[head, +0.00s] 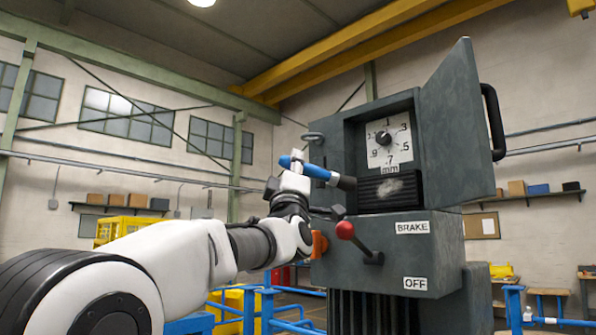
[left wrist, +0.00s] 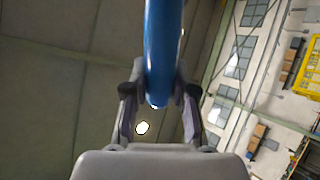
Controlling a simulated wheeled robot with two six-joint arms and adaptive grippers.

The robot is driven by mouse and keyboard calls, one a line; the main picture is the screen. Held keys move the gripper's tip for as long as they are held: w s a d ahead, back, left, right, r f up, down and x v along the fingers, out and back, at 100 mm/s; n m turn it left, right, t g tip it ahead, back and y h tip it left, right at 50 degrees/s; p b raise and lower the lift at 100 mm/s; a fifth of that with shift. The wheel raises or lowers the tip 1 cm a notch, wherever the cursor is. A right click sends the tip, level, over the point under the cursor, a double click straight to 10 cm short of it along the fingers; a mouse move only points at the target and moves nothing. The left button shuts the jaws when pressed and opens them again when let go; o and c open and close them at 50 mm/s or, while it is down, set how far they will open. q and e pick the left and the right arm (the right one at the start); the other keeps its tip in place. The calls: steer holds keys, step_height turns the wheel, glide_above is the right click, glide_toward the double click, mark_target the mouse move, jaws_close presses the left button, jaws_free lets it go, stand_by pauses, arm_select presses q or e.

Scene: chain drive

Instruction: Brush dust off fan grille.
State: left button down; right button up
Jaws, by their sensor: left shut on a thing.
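My left gripper (head: 297,163) is shut on a brush with a blue handle (head: 318,172). The brush's dark tip (head: 347,183) points right, toward the open cabinet. In the left wrist view, the blue handle (left wrist: 161,50) runs between the two fingers. The black slatted fan grille (head: 371,199) sits inside the cabinet below the dial. A pale grey patch of dust (head: 390,188) lies on it. The brush tip appears just left of the grille; I cannot tell how far in front of it. My right gripper is not in view.
The grey cabinet's door (head: 455,130) stands open on the right, with a black handle (head: 494,122). A dial (head: 388,140) is above the grille. A red-knobbed brake lever (head: 346,230) sticks out below the brush. Blue railings (head: 268,310) stand lower left.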

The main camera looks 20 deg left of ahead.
arm_select(q)
steer(key=shift+w+d+r+p, duration=0.2)
steer(key=shift+w+p, duration=0.15)
steer(key=shift+p, duration=0.2)
steer(key=w+p, duration=0.1)
steer(key=w+d+p, duration=0.1)
steer(key=w+p, duration=0.1)
steer(key=w+d+p, duration=0.1)
steer(key=w+p, duration=0.1)
steer(key=shift+w+r, duration=0.1)
steer(key=shift+w, duration=0.15)
steer(key=shift+w+d+f+p, duration=0.2)
steer(key=shift+w+p, duration=0.4)
steer(key=shift+w+f, duration=0.1)
steer(key=shift+w+d+p, duration=0.2)
steer(key=shift+w+p, duration=0.3)
steer(key=shift+p, duration=0.15)
